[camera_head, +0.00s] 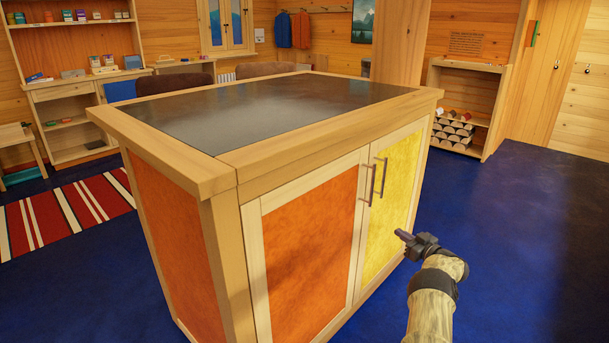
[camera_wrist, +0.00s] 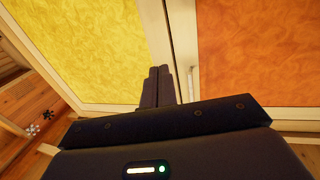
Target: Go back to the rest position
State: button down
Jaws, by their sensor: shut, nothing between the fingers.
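My gripper (camera_head: 402,235) is at the lower right of the head view, in front of the cabinet's yellow door (camera_head: 393,205). Its fingers are together and hold nothing. In the wrist view the closed fingers of my gripper (camera_wrist: 159,72) point toward the frame strip between the yellow door (camera_wrist: 85,45) and the orange door (camera_wrist: 255,55). Both doors look shut. I cannot tell the exact gap between the fingertips and the cabinet.
The wooden cabinet (camera_head: 330,133) with a bare dark top fills the middle. Its two metal handles (camera_head: 379,180) stick out. Shelves (camera_head: 470,105) stand behind at the right. Blue floor (camera_head: 540,240) is open at the right. A striped rug (camera_head: 70,212) lies at the left.

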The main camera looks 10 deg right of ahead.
notch_tip(320, 180, up, 12)
jog(key=w+a+m+h, duration=0.2)
jog(key=m+h, duration=0.4)
jog(key=h, duration=0.3)
jog(key=s+a+f+g+y, duration=0.1)
jog(key=s+a+g, duration=0.4)
jog(key=s+a, duration=0.6)
jog(key=s+a+g, duration=0.4)
jog(key=s+a, duration=0.4)
jog(key=a, duration=0.5)
jog(key=s+a+f+n+g+y, duration=0.1)
jog(key=s+a+g, duration=0.1)
jog(key=s+a, duration=0.35)
jog(key=s+a+f+g, duration=0.1)
jog(key=s+a+g, duration=0.15)
jog(key=s, duration=0.65)
jog(key=s+a+f+n+g+y, duration=0.1)
jog(key=s+a, duration=0.3)
jog(key=s, duration=0.4)
notch_tip(320, 180, up, 31)
jog(key=w+p, duration=0.1)
jog(key=p, duration=3)
jog(key=shift+a, duration=0.15)
jog(key=shift+r, duration=0.1)
